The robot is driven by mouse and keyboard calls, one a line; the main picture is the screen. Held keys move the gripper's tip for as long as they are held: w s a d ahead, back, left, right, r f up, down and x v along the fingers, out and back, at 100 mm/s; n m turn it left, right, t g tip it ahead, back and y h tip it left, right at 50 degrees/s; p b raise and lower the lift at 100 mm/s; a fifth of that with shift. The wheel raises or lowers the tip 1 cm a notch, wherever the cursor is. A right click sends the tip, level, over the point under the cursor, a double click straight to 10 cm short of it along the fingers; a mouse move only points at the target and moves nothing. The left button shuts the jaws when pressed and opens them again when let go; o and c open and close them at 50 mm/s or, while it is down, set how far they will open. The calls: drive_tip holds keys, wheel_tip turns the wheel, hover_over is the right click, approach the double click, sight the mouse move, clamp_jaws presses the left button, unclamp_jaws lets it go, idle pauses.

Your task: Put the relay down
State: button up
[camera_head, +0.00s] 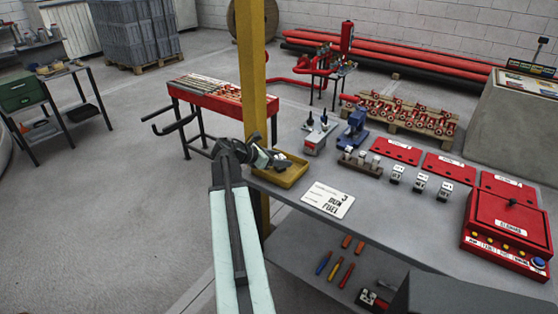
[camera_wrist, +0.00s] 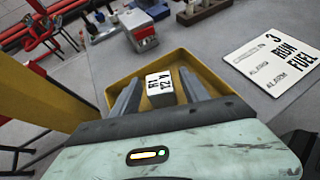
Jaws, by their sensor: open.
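The relay, a small pale block (camera_wrist: 160,84) marked "R1 12 V", shows in the wrist view inside the outline of a yellow tray (camera_wrist: 205,68). My gripper (camera_wrist: 161,92) is open, with one finger on each side of the relay. Small gaps seem to show between the fingers and the relay. I cannot tell for certain whether the relay rests on the tray floor. In the head view my gripper (camera_head: 276,161) is over the left part of the yellow tray (camera_head: 292,179) at the bench's near left corner and largely hides the relay.
A yellow post (camera_head: 253,80) stands close beside my gripper. A white "RUN FUEL" card (camera_head: 328,200) lies right of the tray. Several similar relays (camera_head: 420,183) stand in a row farther right, before red plates (camera_head: 397,151). A red control box (camera_head: 508,232) is at the right.

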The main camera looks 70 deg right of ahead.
drive_tip(key=shift+w+a+r+p, duration=0.15)
drive_tip(key=shift+r+p, duration=0.15)
drive_tip(key=shift+r, duration=0.1)
drive_tip(key=p+v, duration=0.5)
drive_tip(key=v, duration=0.6)
drive_tip(key=shift+a, duration=0.2)
drive_tip(key=shift+w, duration=0.15)
